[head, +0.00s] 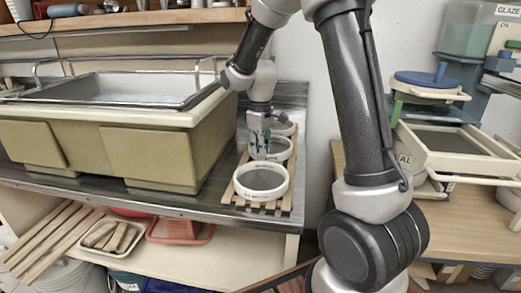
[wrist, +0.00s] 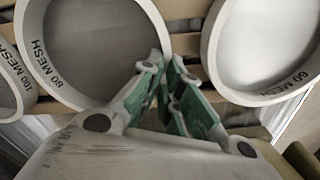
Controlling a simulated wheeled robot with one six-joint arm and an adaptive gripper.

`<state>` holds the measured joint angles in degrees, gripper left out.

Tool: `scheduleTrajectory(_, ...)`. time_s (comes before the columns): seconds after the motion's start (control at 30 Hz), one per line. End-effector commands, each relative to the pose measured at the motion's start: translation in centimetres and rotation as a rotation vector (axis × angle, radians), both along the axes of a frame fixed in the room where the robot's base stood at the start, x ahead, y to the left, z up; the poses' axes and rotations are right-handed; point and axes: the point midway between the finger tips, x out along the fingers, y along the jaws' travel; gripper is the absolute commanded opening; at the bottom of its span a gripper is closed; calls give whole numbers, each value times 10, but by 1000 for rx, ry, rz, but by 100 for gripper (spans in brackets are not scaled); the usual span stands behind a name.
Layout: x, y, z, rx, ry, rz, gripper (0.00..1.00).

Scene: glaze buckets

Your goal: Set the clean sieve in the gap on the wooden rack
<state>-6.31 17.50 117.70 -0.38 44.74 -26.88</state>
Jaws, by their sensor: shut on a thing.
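The wooden rack (head: 234,197) lies on the metal counter beside the sink, with white-rimmed round sieves along it. The front sieve (head: 261,194) lies flat at the rack's near end. The middle sieve (head: 283,157) and back sieve (head: 287,130) are partly hidden by my gripper (head: 262,155). In the wrist view my gripper (wrist: 164,62) is shut on the right rim of the central sieve (wrist: 90,40). To its right is a sieve marked 60 MESH (wrist: 292,85), with a pale mesh. A 100 MESH sieve (wrist: 12,85) is cut off at left. I cannot tell whether the gripped sieve is clear of the slats.
The large sink (head: 175,150) stands close left of the rack. The wall is behind the counter's right end. At right, a wooden table (head: 470,217) holds a framed screen (head: 445,140) and a blue-lidded bucket (head: 427,80). Slatted boards and trays lie below the counter.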

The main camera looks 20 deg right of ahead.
Motion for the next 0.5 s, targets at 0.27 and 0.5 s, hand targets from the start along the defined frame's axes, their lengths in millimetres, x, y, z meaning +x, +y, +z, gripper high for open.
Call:
scheduleTrajectory(0.27,0,0,-1,0,0,0,0)
scheduleTrajectory(0.5,0,0,-2,0,0,0,28)
